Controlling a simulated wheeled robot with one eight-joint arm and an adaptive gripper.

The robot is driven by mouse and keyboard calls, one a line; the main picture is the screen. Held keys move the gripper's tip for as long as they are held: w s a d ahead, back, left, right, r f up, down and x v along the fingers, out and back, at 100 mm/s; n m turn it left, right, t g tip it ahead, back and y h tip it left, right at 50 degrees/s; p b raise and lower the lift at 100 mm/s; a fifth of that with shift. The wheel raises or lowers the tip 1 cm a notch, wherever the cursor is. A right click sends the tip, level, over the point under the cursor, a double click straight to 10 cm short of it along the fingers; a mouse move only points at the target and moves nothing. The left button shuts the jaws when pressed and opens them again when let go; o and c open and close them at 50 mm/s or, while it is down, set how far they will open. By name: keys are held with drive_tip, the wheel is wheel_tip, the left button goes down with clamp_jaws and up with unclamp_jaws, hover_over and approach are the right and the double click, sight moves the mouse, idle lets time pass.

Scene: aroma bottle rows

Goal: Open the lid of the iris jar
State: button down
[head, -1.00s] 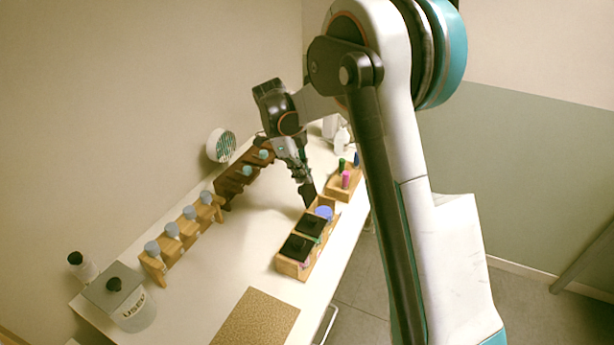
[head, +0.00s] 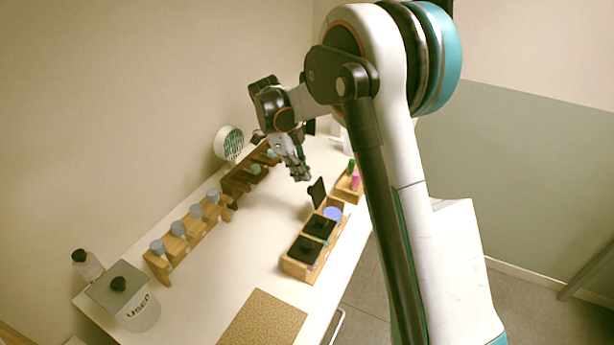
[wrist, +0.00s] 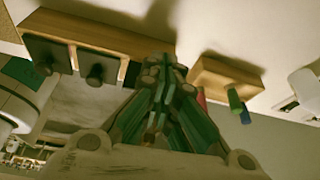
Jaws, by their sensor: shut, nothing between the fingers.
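A wooden box (head: 286,268) on the table holds a row of jars. Its two nearer jars have flat black lids with knobs, the nearest lid (head: 305,250) and the middle lid (head: 320,227), both closed. The far jar shows a blue-violet top (head: 333,213), uncovered, with a black lid (head: 317,191) standing tilted up behind it. I cannot read which jar is iris. My gripper (head: 301,176) is shut and empty, a little above and beyond the raised lid, apart from it. In the wrist view the shut fingers (wrist: 165,75) hide part of the box.
A small wooden rack (head: 345,190) with green and pink bottles stands behind the box. Rows of bottles in wooden racks (head: 172,262) line the left side. A "USED" bin (head: 140,312) and a cork mat (head: 262,322) are near. The table's middle is clear.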

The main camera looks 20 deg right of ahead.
wheel_tip(320, 180, up, 11)
drive_tip(key=a, duration=0.2)
drive_tip(key=s+d+r+n+t+y+b, duration=0.1)
drive_tip(key=s+d+r+n+t, duration=0.1)
drive_tip(key=s+r+n, duration=0.35)
drive_tip(key=s+f+n+t+y+b, duration=0.1)
drive_tip(key=s+f+n+t, duration=0.2)
drive_tip(key=s+n, duration=0.7)
drive_tip(key=s+f+n+t+y+b, duration=0.1)
drive_tip(key=s+f+n+t, duration=0.3)
drive_tip(key=s+n, duration=0.6)
drive_tip(key=s+f+b, duration=0.1)
drive_tip(key=s+f, duration=0.1)
drive_tip(key=s, duration=0.3)
drive_tip(key=shift+s+a+b, duration=0.2)
drive_tip(key=shift+a+b, duration=0.1)
drive_tip(key=shift+a, duration=0.1)
